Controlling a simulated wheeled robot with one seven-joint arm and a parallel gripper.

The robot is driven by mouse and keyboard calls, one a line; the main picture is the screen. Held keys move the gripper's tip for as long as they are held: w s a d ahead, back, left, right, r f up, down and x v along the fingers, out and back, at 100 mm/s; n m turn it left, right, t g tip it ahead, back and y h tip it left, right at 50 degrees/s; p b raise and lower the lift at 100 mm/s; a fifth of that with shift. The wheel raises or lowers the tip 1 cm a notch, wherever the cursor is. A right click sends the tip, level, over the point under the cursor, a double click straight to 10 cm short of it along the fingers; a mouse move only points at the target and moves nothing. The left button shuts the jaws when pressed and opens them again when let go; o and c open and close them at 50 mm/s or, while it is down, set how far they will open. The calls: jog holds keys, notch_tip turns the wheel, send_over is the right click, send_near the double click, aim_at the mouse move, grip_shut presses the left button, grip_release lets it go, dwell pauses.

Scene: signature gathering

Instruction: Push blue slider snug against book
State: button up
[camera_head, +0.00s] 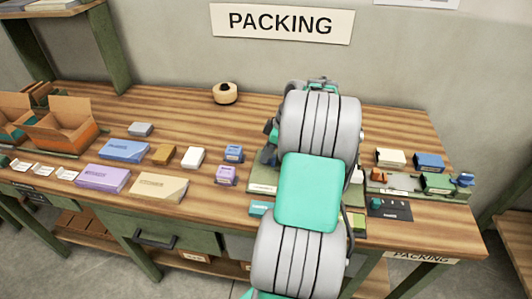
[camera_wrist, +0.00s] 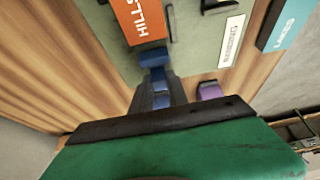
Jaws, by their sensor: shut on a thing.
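In the wrist view, an orange book (camera_wrist: 138,18) marked "HILLS" lies on a grey-green board (camera_wrist: 190,48). The blue slider (camera_wrist: 152,57) is at the book's near end; a small gap or contact between them is hard to tell. My gripper (camera_wrist: 160,88) is shut on the blue slider's narrow part, with dark fingers on either side. In the head view, my arm hides the gripper, the slider and the orange book.
A purple block (camera_wrist: 210,90) is right of my gripper. A teal book (camera_wrist: 284,22) marked "LAKES" and a white label (camera_wrist: 231,41) lie farther right. In the head view, open cardboard boxes (camera_head: 62,128) stand left on the wooden bench (camera_head: 180,103), with several small boxes between.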

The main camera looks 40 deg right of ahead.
grip_shut()
dwell(0.8)
